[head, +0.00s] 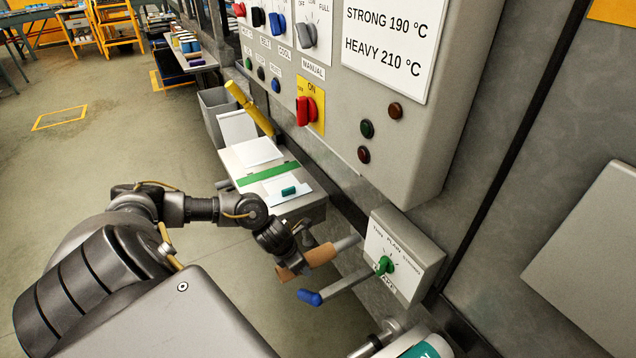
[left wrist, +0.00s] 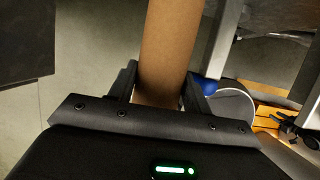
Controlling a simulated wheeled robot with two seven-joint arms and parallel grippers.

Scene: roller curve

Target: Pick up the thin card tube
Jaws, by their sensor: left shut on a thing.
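The thin card tube (head: 320,255) is a plain brown cylinder beside the machine's front. My left gripper (head: 301,258) is shut on it, with brown tube showing on both sides of the fingers. In the left wrist view the tube (left wrist: 170,48) runs up from between the two dark fingers (left wrist: 160,90). A grey bar (head: 347,243) lines up with the tube's right end in the head view; I cannot tell whether the tube is still around it. My right gripper is not in view.
A grey lever with a blue tip (head: 311,297) sticks out just below the tube. A box with a green dial (head: 384,265) is close on the right. A small shelf (head: 300,205) with papers stands behind. Open floor (head: 100,150) lies to the left.

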